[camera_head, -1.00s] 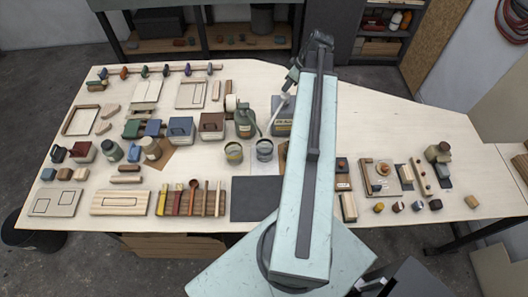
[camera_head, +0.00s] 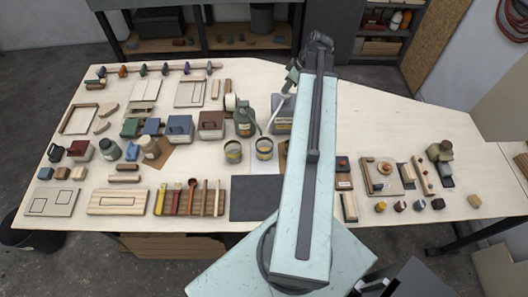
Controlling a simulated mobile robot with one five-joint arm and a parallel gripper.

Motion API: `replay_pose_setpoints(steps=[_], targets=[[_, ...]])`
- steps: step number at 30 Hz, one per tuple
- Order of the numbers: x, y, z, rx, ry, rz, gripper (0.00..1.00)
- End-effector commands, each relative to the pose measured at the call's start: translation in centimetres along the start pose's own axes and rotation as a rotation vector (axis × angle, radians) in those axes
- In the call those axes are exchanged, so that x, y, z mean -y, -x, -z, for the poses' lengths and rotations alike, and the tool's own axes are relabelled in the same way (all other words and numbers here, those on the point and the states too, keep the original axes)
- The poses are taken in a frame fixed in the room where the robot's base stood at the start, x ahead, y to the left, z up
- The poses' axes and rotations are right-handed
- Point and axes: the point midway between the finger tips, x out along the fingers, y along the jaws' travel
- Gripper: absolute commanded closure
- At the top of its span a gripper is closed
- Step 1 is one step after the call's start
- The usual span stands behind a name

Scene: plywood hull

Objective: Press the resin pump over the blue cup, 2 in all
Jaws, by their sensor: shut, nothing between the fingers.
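Two small cups stand side by side near the middle of the table, a left cup (camera_head: 233,152) and a right cup (camera_head: 264,149). Both look greyish with a yellow band, and I cannot tell which one is blue. Behind them stands a green pump bottle (camera_head: 244,118) with a thin spout. To its right is a larger labelled container (camera_head: 281,127) with a pale pump spout (camera_head: 280,109), partly hidden by my arm. My gripper (camera_head: 291,79) is shut and empty, just above the pale pump's top. Contact between them is too small to tell.
My arm crosses the table and hides part of its middle. A dark mat (camera_head: 257,199) lies in front of the cups. Blue (camera_head: 180,128) and brown (camera_head: 211,124) boxes stand left of the green bottle. The back right of the table is clear.

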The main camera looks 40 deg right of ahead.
Motion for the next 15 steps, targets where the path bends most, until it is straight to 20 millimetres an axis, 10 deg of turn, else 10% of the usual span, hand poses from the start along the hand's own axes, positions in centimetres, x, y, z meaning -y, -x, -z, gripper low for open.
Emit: replay_pose_setpoints(steps=[15], targets=[[0.04, -0.44, -0.22, 0.002, 0.000, 0.001, 1.00]])
